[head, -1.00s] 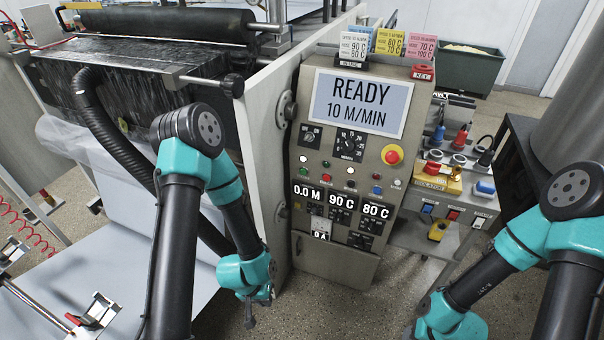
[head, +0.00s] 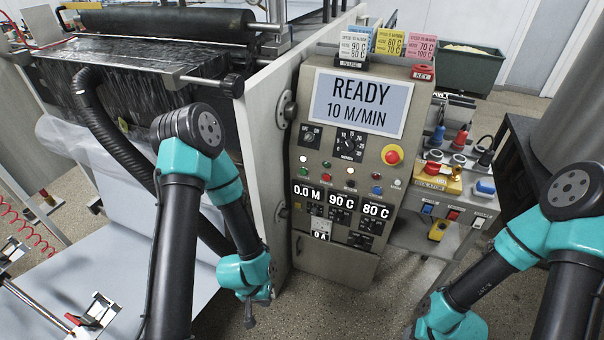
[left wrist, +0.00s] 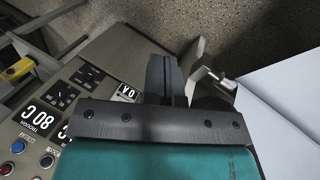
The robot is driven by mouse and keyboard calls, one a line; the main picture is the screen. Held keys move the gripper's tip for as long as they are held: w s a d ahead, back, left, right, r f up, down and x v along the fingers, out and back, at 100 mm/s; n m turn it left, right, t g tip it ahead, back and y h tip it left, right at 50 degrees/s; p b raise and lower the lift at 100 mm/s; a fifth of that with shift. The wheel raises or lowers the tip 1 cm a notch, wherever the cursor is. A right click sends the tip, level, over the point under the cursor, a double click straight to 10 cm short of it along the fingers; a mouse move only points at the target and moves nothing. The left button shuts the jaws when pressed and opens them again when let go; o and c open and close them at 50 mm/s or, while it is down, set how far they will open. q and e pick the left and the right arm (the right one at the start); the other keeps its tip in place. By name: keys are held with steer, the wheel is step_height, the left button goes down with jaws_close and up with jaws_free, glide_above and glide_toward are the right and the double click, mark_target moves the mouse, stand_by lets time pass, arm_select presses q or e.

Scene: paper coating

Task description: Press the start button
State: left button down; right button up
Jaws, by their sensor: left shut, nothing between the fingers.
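The control panel (head: 322,152) stands in the middle of the head view. Its screen (head: 360,103) reads READY 10 M/MIN. I cannot read which button is marked start. My left gripper (head: 250,318) is low, in front of and left of the panel, shut and empty, touching no button. In the left wrist view its fingers (left wrist: 166,78) are together, with part of the panel (left wrist: 100,55) at the left. My right arm shows at the right; its gripper is out of view.
A machine with a black roller (head: 165,22) and a side plate (head: 258,140) stands left of the panel. A grey cart (head: 405,232) with tools and cables stands right of it. The floor (head: 345,305) before the panel is clear.

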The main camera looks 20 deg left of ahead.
mark_target(303, 171)
stand_by(0.3)
arm_select(q)
steer(key=w+a+r+n+t+y, duration=0.1)
steer(key=w+n+t+y, duration=0.2)
steer(key=w, duration=0.7)
steer(key=w+r+n+t+y, duration=0.1)
steer(key=w+r+n+t, duration=0.3)
steer(key=w, duration=0.6)
steer(key=w+r+n+t+y, duration=0.5)
steer(key=w+r+n+y, duration=0.4)
steer(key=w+y, duration=0.1)
steer(key=shift+w+a+r+y, duration=0.25)
steer(key=shift+w+r+y, duration=0.15)
steer(key=shift+w, duration=0.25)
steer(key=shift+w, duration=0.1)
steer(key=shift+w+d+f, duration=0.1)
steer(key=shift+w+d, duration=0.05)
steer(key=shift+w, duration=1.3)
steer(key=shift+w+d+r, duration=0.1)
steer(key=shift+w+d, duration=0.05)
steer(key=shift+w, duration=1.25)
steer(key=shift+w+d+f, duration=0.1)
steer(key=shift+w+d, duration=0.05)
steer(key=shift+w, duration=1.3)
steer(key=shift+w, duration=0.1)
